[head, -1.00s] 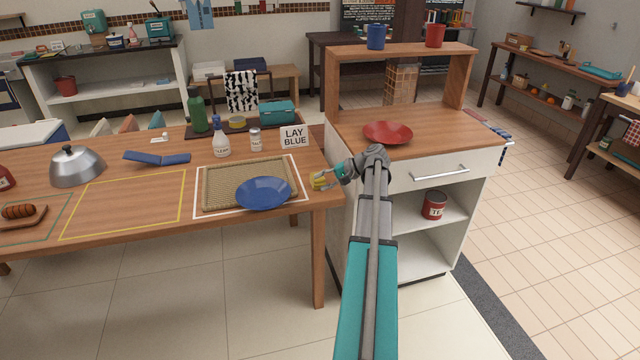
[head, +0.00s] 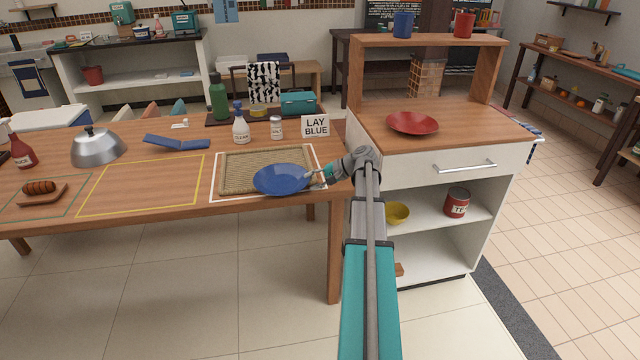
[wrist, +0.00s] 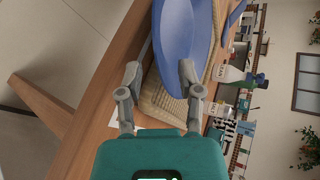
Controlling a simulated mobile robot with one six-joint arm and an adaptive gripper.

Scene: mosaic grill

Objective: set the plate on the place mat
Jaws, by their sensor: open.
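The blue plate (head: 282,179) rests on the front right part of the woven place mat (head: 238,160), which lies inside a white outline on the wooden table. The plate's near edge seems to reach past the mat's front edge. A red plate (head: 412,122) sits on the white cabinet's wooden top. My gripper (head: 314,178) is at the blue plate's right rim. In the wrist view my gripper (wrist: 161,80) is open, its fingers on either side of the blue plate's edge (wrist: 172,50). I cannot tell whether they touch it.
A sign reading "LAY BLUE" (head: 315,126) stands behind the mat. A clear-labelled bottle (head: 241,126) and a small jar (head: 277,128) stand beside it. A metal dome (head: 97,147) and a blue folded item (head: 176,142) are farther left. The yellow-outlined area (head: 140,185) is bare.

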